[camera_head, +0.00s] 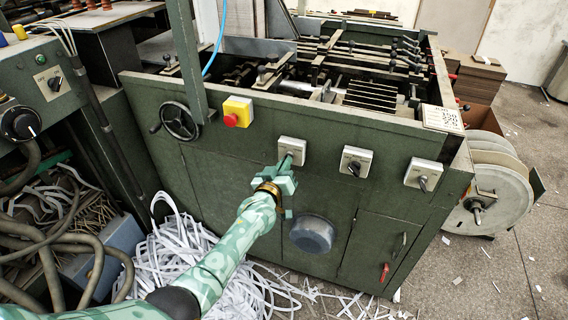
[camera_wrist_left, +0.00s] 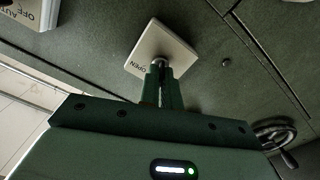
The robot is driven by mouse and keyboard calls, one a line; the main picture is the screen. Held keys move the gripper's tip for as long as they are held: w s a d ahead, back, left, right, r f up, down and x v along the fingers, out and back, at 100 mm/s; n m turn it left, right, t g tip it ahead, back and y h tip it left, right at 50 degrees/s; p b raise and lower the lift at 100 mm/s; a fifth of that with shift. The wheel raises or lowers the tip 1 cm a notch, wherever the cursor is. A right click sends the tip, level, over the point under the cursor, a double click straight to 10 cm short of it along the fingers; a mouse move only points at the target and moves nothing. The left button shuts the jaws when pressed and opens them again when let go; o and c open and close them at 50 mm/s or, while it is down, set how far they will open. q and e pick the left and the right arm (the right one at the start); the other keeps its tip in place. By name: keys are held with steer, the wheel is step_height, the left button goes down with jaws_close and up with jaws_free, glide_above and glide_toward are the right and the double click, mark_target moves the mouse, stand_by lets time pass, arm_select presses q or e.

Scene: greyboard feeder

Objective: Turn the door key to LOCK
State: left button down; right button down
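The door key switch is a pale square plate (camera_head: 292,147) on the green machine front, leftmost of three similar plates. In the left wrist view the plate (camera_wrist_left: 172,42) reads OPEN on its near edge; any other lettering is hidden. My left gripper (camera_head: 287,164) reaches up to this plate from below. In the left wrist view the two fingers (camera_wrist_left: 161,76) stand close together at the plate's middle, with the metal door key (camera_wrist_left: 159,62) between their tips. The fingers hide most of the key, so its angle is unclear. My right gripper is in no view.
Two more switches (camera_head: 355,161) (camera_head: 423,173) sit to the right. A yellow box with a red button (camera_head: 237,112) and a handwheel (camera_head: 180,121) are to the left. A grey round cover (camera_head: 312,234) sits below. Paper strips (camera_head: 170,255) lie on the floor.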

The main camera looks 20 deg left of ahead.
arm_select(q)
steer(key=shift+n, duration=2.3)
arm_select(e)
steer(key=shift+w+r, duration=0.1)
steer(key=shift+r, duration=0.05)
arm_select(q)
steer(key=shift+f, duration=0.1)
steer(key=c, duration=1.6)
jaws_free()
